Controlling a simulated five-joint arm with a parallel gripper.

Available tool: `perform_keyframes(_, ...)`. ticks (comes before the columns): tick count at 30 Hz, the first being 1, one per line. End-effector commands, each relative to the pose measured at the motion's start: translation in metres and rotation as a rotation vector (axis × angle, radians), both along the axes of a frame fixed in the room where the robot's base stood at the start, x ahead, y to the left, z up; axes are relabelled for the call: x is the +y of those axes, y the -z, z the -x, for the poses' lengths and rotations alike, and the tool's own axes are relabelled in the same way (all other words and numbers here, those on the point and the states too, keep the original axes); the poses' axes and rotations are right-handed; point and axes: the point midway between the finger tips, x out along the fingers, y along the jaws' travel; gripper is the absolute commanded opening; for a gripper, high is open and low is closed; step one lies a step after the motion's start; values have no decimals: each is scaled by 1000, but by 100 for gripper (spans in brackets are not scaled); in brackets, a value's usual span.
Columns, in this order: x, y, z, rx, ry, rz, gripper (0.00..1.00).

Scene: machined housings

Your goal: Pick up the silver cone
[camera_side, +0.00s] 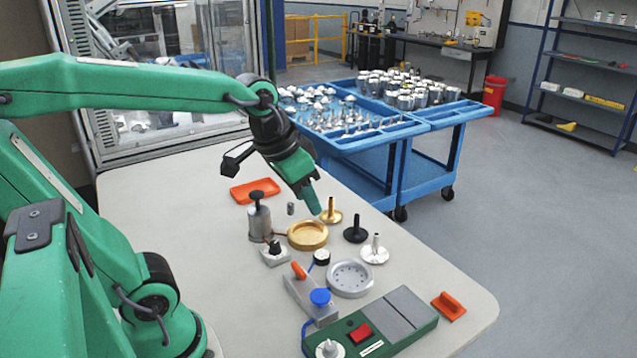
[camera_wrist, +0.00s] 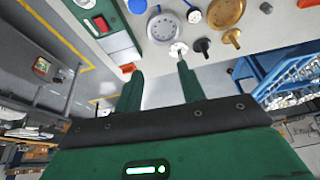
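The silver cone (camera_side: 375,250) is a small shiny piece with a wide round flange and a narrow stem, standing upright on the pale table. In the wrist view the silver cone (camera_wrist: 178,50) shows just beyond the tip of the right-hand finger. My gripper (camera_side: 313,208) is above the table, left of the silver cone and near the gold dish in the side view. In the wrist view my gripper (camera_wrist: 160,68) has its two green fingers spread apart, with nothing held between them.
A black cone (camera_side: 355,234) and a gold cone (camera_side: 331,214) stand close behind the silver one. A gold dish (camera_side: 307,236), a silver round housing (camera_side: 350,279) and a green control box (camera_side: 385,325) are nearby. An orange piece (camera_side: 448,306) lies near the right edge.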

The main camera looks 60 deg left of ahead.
Motion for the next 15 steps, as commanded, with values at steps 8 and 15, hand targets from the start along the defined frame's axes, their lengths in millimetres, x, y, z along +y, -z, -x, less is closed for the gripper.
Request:
perform_keyframes(8, 6, 6, -51, 80, 29, -14, 39)
perform_keyframes(15, 13, 21, -94, 146, 56, -22, 39)
